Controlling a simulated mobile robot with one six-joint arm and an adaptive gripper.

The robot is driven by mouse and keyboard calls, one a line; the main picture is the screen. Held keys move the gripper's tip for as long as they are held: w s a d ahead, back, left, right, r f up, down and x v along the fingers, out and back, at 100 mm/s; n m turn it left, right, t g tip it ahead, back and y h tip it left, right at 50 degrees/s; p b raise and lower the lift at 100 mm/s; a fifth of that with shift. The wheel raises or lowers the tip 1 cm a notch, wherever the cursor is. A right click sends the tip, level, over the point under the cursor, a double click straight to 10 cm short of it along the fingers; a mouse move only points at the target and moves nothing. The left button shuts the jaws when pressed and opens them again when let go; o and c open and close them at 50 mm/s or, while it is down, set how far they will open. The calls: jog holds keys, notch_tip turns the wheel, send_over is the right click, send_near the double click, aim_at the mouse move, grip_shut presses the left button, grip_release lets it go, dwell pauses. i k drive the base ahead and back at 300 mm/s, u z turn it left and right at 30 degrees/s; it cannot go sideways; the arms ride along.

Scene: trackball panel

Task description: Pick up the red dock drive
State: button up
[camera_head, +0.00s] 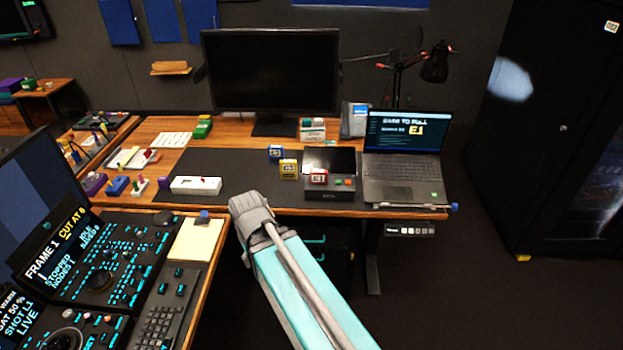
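The red drive (318,177) has a pale label reading E1. It sits at the dark dock box (335,187) near the front of the desk, right of the middle. I cannot tell how deep it sits in the dock. A yellow drive (289,169) and a blue drive (275,152) stand to its left on the dark mat. My arm reaches up from the bottom of the picture, its grey joint near the desk's front edge, left of the dock. My gripper's fingers do not show.
An open laptop (403,178) right of the dock shows E1 on its screen. A black monitor (272,70) stands behind. A white box (196,185) and small coloured items lie to the left. The dark mat (235,165) is bare left of the blue drive.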

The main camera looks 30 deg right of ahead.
aim_at(317, 177)
jog(key=i, duration=0.85)
jog(key=z, duration=0.05)
